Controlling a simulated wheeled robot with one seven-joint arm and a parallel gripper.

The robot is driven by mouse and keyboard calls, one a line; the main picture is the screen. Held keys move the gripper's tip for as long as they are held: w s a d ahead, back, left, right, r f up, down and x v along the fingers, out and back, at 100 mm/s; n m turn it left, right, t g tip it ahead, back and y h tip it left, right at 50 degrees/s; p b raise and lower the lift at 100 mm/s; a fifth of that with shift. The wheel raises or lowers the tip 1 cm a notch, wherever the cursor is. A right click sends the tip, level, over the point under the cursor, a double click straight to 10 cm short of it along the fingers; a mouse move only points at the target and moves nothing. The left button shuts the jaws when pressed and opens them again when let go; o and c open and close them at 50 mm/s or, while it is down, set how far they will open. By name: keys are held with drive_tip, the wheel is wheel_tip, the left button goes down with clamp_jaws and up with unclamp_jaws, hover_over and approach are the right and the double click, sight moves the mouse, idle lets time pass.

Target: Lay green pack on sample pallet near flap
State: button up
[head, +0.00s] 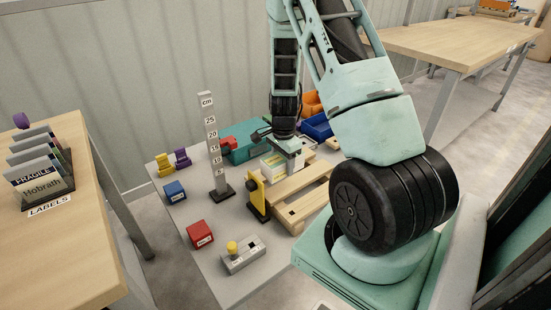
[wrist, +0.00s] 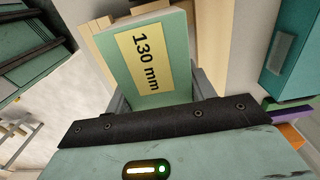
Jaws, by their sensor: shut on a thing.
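The green pack (wrist: 160,56) fills the middle of the wrist view, with a yellow label reading "130 mm". My gripper (wrist: 160,92) is shut on its near end, with a grey finger on each side. In the head view the pack (head: 274,163) shows pale and green beneath my gripper (head: 290,152), at the back of the wooden pallet (head: 294,190). Wooden slats (wrist: 105,45) show beyond the pack in the wrist view. I cannot tell whether it touches the wood. No part is clearly identifiable as the flap.
A yellow and black bracket (head: 256,195) stands at the pallet's left edge. A tall centimetre scale (head: 211,140) stands left of it. A teal box (head: 240,148) and blue bin (head: 317,126) are behind. Red (head: 200,234) and blue (head: 174,192) blocks lie left.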

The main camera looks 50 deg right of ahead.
drive_tip(key=shift+r, duration=0.1)
idle(0.3)
drive_tip(key=b, duration=0.4)
hover_over(282, 188)
drive_tip(key=shift+s+f, duration=0.1)
drive_tip(key=shift+f, duration=2.8)
drive_tip(key=shift+p, duration=0.65)
drive_tip(key=shift+f+b, duration=0.75)
drive_tip(key=shift+f, duration=0.35)
drive_tip(key=o, duration=1.3)
wheel_tip(282, 188, up, 18)
drive_tip(key=p, duration=0.4)
drive_tip(key=shift+f, duration=0.25)
